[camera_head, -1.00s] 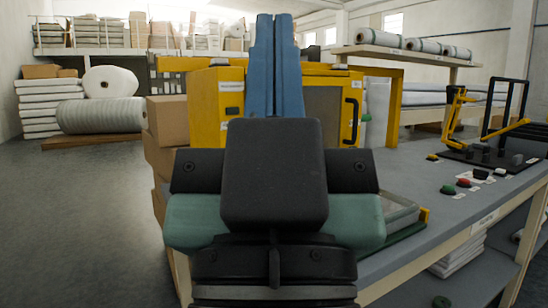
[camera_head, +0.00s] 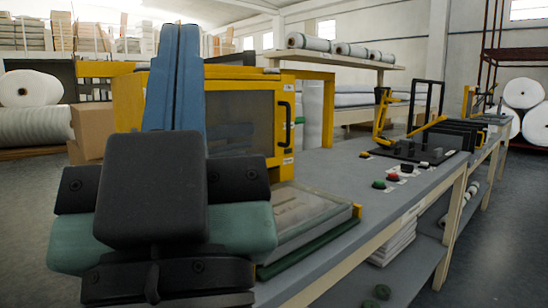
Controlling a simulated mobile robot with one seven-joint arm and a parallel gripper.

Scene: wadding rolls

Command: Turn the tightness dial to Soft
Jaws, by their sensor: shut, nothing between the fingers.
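No tightness dial can be told for sure. Small controls stand on the grey bench in the head view, right of centre: a green one (camera_head: 379,184), a red one (camera_head: 393,176) and a black one (camera_head: 407,168). Pale labels lie beside them, too small to read. My gripper (camera_head: 180,27) shows at the left as two long blue fingers pressed together, pointing up and away. It is shut and empty, well left of the controls. My dark wrist and arm hide part of the bench and cabinet behind.
A yellow cabinet (camera_head: 277,163) with a dark window and handle stands behind my arm. A clear-lidded tray (camera_head: 307,214) lies on the near bench (camera_head: 345,210). A black-and-yellow frame machine (camera_head: 427,145) stands farther right. Open floor (camera_head: 500,240) lies at the right.

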